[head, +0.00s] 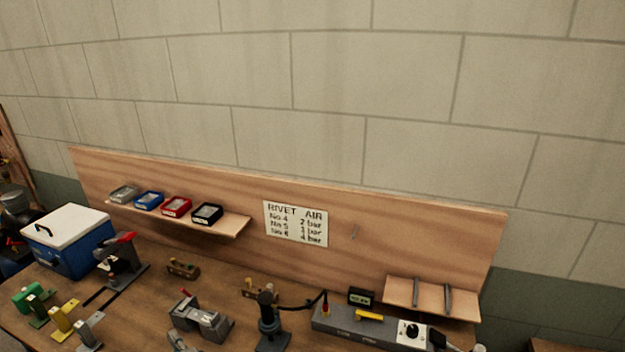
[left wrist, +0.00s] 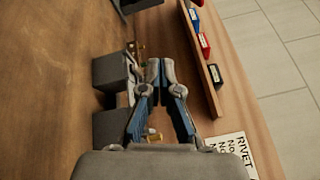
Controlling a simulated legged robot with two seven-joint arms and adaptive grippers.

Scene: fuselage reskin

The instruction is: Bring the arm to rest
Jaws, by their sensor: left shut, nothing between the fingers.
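My left gripper (left wrist: 160,68) shows in the left wrist view, its two grey fingers with blue inner links drawn together at the tips. It is shut with nothing between the fingers. It is over the wooden bench (left wrist: 55,90), beside the shelf with the small bins, and grey blocks lie to the left of the fingers. In the head view I cannot clearly make out the left gripper among the tools at the bottom edge. My right gripper is in neither view.
A backboard (head: 375,235) carries a shelf of bins (head: 176,206), a rivet sign (head: 295,223) and a small right shelf (head: 430,297). A blue cooler (head: 66,240), a grey fixture (head: 200,318), a dark post tool (head: 270,325) and a power strip (head: 370,327) crowd the bench.

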